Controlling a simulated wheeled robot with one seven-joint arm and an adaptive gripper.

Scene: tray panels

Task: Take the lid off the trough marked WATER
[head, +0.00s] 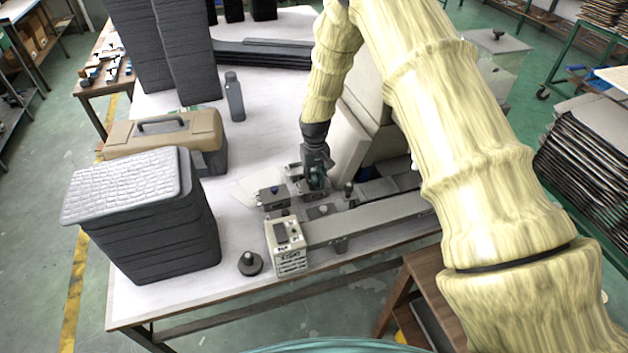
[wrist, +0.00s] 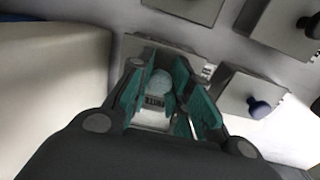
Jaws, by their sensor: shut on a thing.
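My gripper (head: 317,183) reaches down among several small lidded troughs on the white table. In the wrist view, its teal fingers (wrist: 160,92) are shut on the pale round knob (wrist: 160,79) of a lid. A small dark label shows just below this knob, but I cannot read it, so I cannot tell whether it says WATER. I cannot tell whether this lid is seated or raised. A neighbouring lid has a blue knob (wrist: 260,107), which also shows in the head view (head: 273,189). Another lid has a dark knob (wrist: 312,24).
A pale box with printed letters (head: 288,258) stands at the table's front edge, with a dark knobbed piece (head: 250,263) beside it. Stacked grey trays (head: 150,235), a tan toolbox (head: 170,135) and a dark bottle (head: 234,97) stand left. Tilted pale panels (head: 350,140) stand close right of my gripper.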

